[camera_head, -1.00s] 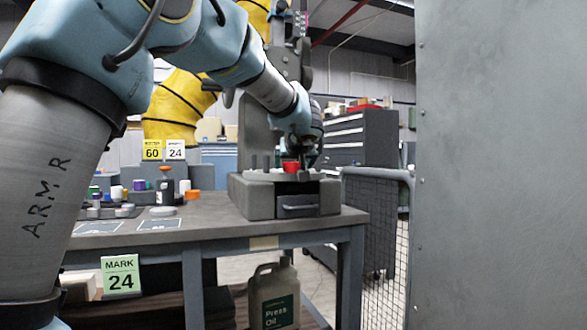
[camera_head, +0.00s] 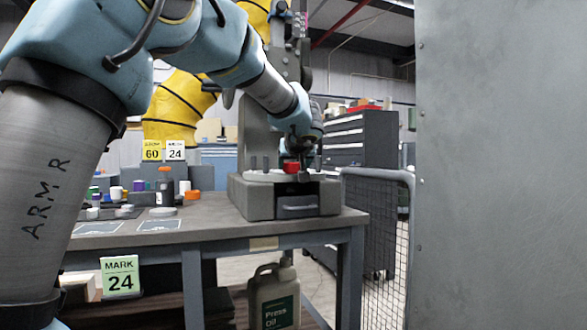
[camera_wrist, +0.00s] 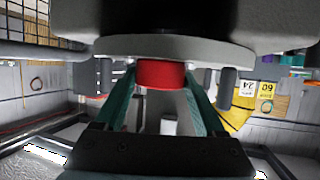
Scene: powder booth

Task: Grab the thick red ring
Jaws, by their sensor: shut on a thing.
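The thick red ring (camera_head: 291,167) is at the round light-grey plate (camera_head: 262,176) of the grey press on the bench. In the wrist view the red ring (camera_wrist: 161,74) sits between the two green fingers of my gripper (camera_wrist: 160,80), against the edge of the pale plate (camera_wrist: 175,47). My gripper (camera_head: 298,163) is shut on the ring, one finger on each side. The arm hides part of the ring's surroundings in the head view.
The press base (camera_head: 283,205) stands on the bench's right end. Small coloured parts and a dark bottle (camera_head: 164,186) stand to the left, beside an orange piece (camera_head: 192,195). A large grey panel (camera_head: 500,160) fills the right. Two dark posts flank the plate in the wrist view.

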